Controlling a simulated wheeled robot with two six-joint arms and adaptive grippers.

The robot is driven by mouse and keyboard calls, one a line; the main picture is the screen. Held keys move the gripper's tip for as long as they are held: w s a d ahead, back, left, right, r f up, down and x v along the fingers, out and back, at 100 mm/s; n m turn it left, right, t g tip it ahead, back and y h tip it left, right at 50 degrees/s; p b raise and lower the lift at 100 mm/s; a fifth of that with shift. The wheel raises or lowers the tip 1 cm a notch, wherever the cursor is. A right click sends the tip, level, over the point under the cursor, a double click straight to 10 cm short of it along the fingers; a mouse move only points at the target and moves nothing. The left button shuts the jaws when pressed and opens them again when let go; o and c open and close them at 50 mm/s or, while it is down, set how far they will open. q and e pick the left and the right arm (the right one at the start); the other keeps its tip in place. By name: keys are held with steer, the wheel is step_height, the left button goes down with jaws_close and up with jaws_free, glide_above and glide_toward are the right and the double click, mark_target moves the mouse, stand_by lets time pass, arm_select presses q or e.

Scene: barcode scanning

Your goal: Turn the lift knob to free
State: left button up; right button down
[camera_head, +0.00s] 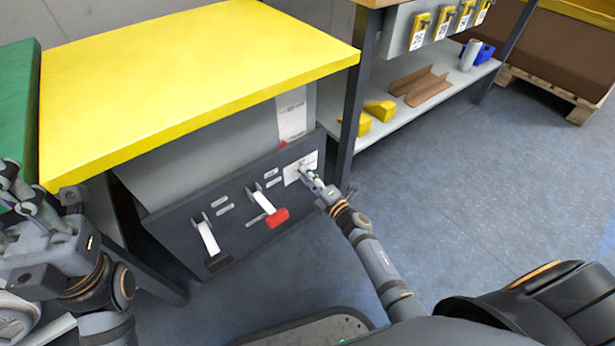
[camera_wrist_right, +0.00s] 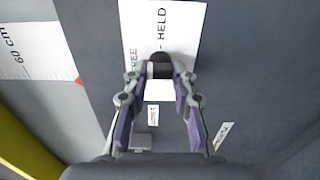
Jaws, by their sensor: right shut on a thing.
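The lift knob (camera_wrist_right: 160,60) is a small dark knob on a white label plate (camera_wrist_right: 183,22) printed "HELD" and, partly hidden, "FREE". The plate also shows in the head view (camera_head: 290,174), at the right end of the dark panel under the yellow table. My right gripper (camera_head: 304,170) reaches the plate from the front right. In the right wrist view its fingertips (camera_wrist_right: 160,72) are closed on the knob from both sides. Which word the knob points at I cannot tell. My left gripper (camera_head: 22,190) is at the far left, away from the panel; its fingers are partly cut off.
The panel (camera_head: 232,228) also carries a lever with a red grip (camera_head: 277,217) and a lever with a black grip (camera_head: 217,262). The yellow tabletop (camera_head: 190,70) overhangs it. A dark table leg (camera_head: 349,120) stands right of the plate. The blue floor (camera_head: 450,200) to the right is clear.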

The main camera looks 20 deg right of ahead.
steer(key=shift+f, duration=0.1)
steer(key=c, duration=1.1)
jaws_free()
steer(key=v, duration=1.2)
